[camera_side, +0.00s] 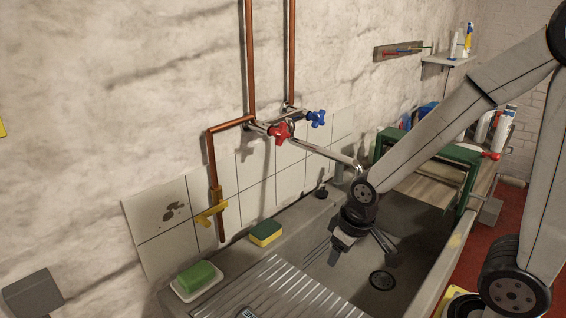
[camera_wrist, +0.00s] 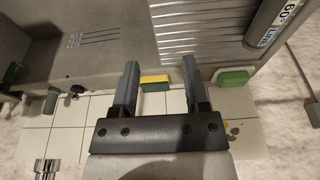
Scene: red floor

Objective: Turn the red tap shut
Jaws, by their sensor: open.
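The red tap (camera_side: 279,132) is a star-shaped handle on the wall-mounted mixer, below the copper pipes in the side view. A matching blue tap (camera_side: 317,118) is to its right. The metal spout (camera_side: 325,152) runs out to the right from the mixer. My gripper (camera_side: 359,252) is open and empty over the sink, below and to the right of the red tap and well apart from it. In the wrist view my gripper's (camera_wrist: 162,70) two fingers are spread, with nothing held between them. The red tap does not show in the wrist view.
The grey sink (camera_side: 330,285) lies below, with a yellow-green sponge (camera_side: 265,233) and green soap (camera_side: 196,275) on its ledge. A yellow valve (camera_side: 212,210) is on the copper pipe at left. A green frame (camera_side: 445,152) stands right. Air in front of the tiles is clear.

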